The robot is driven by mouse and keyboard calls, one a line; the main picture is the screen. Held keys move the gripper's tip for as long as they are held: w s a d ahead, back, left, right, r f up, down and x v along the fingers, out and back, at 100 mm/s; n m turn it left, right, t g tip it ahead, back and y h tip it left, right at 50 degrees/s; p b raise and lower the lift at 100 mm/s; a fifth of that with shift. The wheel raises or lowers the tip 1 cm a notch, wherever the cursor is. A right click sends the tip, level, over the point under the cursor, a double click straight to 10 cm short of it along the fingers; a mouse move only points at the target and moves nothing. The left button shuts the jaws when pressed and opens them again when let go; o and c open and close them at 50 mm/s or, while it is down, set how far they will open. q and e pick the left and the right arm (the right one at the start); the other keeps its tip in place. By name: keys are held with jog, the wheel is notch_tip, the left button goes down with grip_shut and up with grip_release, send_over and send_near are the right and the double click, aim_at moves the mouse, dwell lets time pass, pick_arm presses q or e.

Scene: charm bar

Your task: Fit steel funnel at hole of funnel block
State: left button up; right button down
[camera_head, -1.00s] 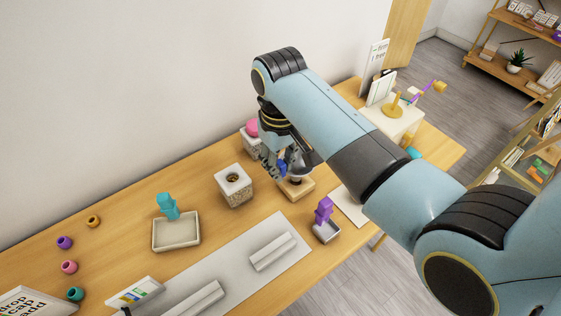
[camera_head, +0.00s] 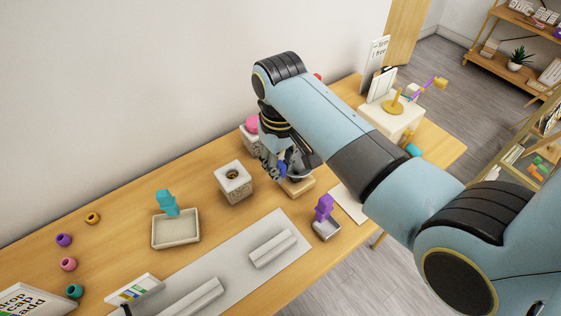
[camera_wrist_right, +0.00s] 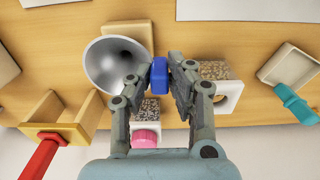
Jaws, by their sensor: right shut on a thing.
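The steel funnel (camera_wrist_right: 112,62) shows its wide mouth in the right wrist view, with a blue tab (camera_wrist_right: 160,72) at its side. My right gripper (camera_wrist_right: 163,78) is shut on that blue tab. In the head view the gripper (camera_head: 275,168) hangs at the far side of the table, and the funnel (camera_head: 299,173) is partly hidden by it, over a wooden block (camera_head: 300,188). I cannot tell if they touch. The funnel block (camera_head: 233,190), a speckled pale cube with a round dark hole in its top, stands left of the gripper. My left gripper is not in view.
A speckled block with a pink top (camera_head: 251,124) stands behind the gripper. A tray (camera_head: 176,243) with a teal piece (camera_head: 167,204) is left, a small tray with a purple piece (camera_head: 324,208) front right. Bare table lies between the funnel block and the teal piece's tray.

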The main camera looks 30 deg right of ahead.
jog(key=shift+f+b, duration=0.35)
jog(key=shift+f, duration=0.65)
jog(key=c, duration=1.1)
grip_release()
jog(key=shift+c, duration=0.2)
notch_tip(320, 180, up, 12)
jog(key=shift+r, duration=0.1)
